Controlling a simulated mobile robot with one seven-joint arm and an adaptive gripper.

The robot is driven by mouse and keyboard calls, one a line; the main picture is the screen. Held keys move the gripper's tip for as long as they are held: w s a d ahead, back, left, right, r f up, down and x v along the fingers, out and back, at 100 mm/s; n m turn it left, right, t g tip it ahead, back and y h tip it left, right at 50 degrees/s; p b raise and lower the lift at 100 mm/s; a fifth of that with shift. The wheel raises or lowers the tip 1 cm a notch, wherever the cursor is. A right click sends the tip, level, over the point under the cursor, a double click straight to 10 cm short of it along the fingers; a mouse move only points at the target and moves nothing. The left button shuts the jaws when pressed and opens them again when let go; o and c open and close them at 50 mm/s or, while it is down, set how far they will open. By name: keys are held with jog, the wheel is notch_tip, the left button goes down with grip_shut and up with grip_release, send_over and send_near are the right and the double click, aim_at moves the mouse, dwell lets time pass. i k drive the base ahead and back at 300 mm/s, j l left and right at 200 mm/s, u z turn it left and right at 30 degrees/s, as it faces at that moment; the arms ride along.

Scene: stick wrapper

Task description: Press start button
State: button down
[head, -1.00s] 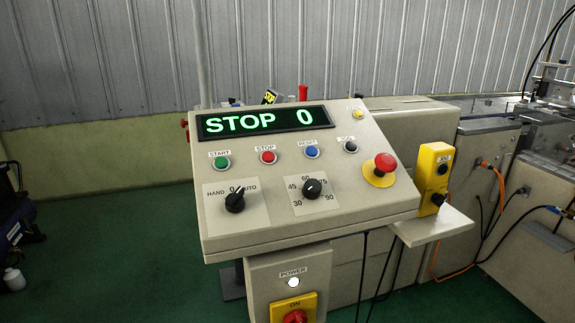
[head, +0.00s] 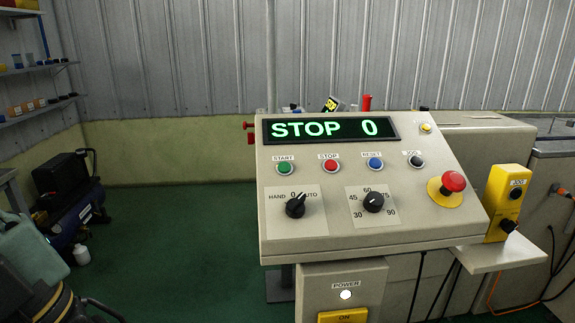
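The green start button (head: 285,168) sits at the upper left of the slanted beige control panel (head: 300,235), under a START label. The display (head: 331,127) above it reads STOP 0 in green. To its right are a red stop button (head: 331,166), a blue reset button (head: 375,163) and a black jog button (head: 415,161). My gripper and arm do not show in the head view.
A black mode knob (head: 295,207) and a speed knob (head: 373,202) sit below the buttons. A red emergency stop (head: 453,182) is at the panel's right. A yellow jog box (head: 507,203) stands beside it. Green floor (head: 180,240) left of the panel is clear.

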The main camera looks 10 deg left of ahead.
aim_at(283, 167)
jog(key=i+l, duration=0.15)
jog(key=l, duration=0.35)
jog(key=i+l+u, duration=0.1)
jog(key=l, duration=0.35)
jog(key=i+l, duration=0.15)
jog(key=l, duration=0.35)
jog(key=u, duration=0.05)
